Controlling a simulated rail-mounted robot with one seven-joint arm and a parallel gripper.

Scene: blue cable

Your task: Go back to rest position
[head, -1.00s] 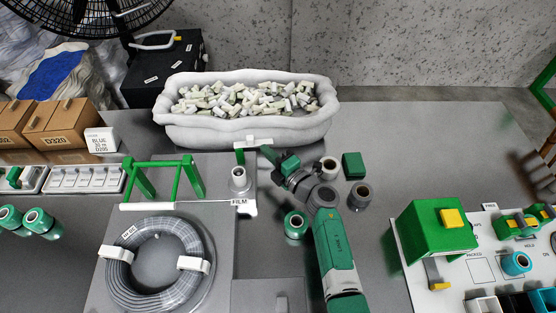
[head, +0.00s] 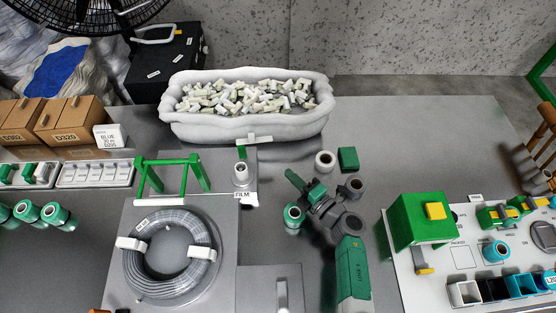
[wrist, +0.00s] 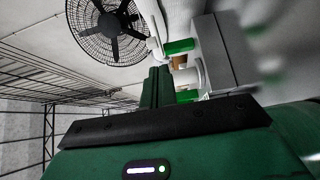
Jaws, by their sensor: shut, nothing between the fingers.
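My gripper (head: 291,175) is over the middle of the grey table, to the right of the film stand (head: 241,174) and in front of the white padded tub (head: 170,122). Its fingers are together with nothing between them, and they point up and left in the head view. In the wrist view the green fingers (wrist: 156,84) also show closed, with a fan and shelving beyond. The grey-blue cable coil (head: 133,268) lies on its plate at the left, held by white clips and apart from my gripper.
Green-and-white rolls (head: 293,217) and dark rolls stand close around my gripper. A green block (head: 348,159) lies behind it. A green box (head: 415,222) stands on the white panel at the right. A green frame (head: 172,161) rises behind the coil. The back right table is clear.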

